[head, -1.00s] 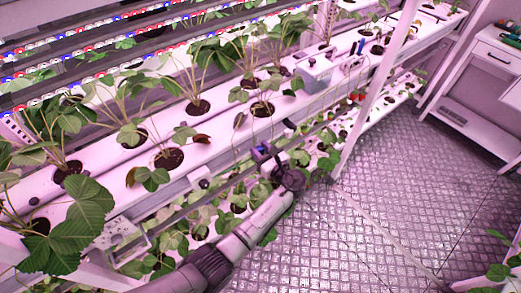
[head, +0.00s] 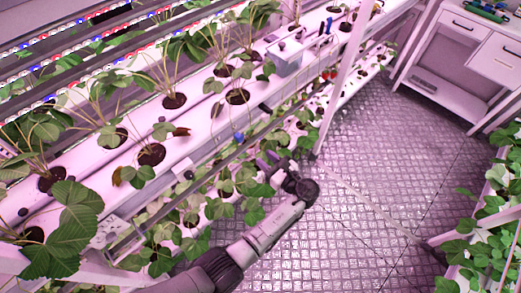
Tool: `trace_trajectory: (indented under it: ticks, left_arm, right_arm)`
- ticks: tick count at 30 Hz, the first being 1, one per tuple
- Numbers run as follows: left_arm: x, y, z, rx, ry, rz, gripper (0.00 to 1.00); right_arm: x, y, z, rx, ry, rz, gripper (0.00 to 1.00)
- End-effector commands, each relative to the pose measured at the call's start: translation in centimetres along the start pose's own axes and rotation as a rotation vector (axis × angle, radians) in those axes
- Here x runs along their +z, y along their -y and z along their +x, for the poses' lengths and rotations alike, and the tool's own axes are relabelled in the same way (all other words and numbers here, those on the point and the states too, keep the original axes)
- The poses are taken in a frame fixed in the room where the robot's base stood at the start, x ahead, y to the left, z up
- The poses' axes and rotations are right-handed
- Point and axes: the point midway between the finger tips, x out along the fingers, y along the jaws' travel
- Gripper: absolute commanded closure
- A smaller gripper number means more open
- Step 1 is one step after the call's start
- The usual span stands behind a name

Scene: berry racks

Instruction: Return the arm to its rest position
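My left arm comes in from the bottom left in the head view and reaches over the aisle floor beside the planted rack. Its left gripper (head: 268,160) is small and dark, pointing back toward the rack's lower tier. It overlaps the leaves there in the picture; I cannot tell if it touches them. No held object can be made out, and the finger gap is too small to judge. My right gripper is out of the picture.
The white rack gutter (head: 208,127) with strawberry plants runs diagonally along the left. A white post (head: 345,75) stands beyond the gripper. Another planted rack (head: 497,218) borders the right. A white cabinet (head: 455,65) stands at the back. The textured floor (head: 375,170) between is clear.

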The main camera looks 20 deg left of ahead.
Motion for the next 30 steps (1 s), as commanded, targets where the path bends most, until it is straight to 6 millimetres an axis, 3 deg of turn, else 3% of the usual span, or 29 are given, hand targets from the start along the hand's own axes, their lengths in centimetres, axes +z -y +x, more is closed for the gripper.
trace_trajectory:
  ticks: [23, 26, 30]
  left_arm:
    - [-0.02, -0.15, -0.80, 0.004, 0.001, -0.001, 0.66]
    - [-0.02, -0.15, -0.79, 0.004, 0.001, -0.037, 0.66]
    - [-0.02, -0.14, -0.79, 0.003, 0.001, -0.208, 0.66]
  right_arm:
    - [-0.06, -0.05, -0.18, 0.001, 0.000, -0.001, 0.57]
    - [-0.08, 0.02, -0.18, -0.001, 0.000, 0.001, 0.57]
    - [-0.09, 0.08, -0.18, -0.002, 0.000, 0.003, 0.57]
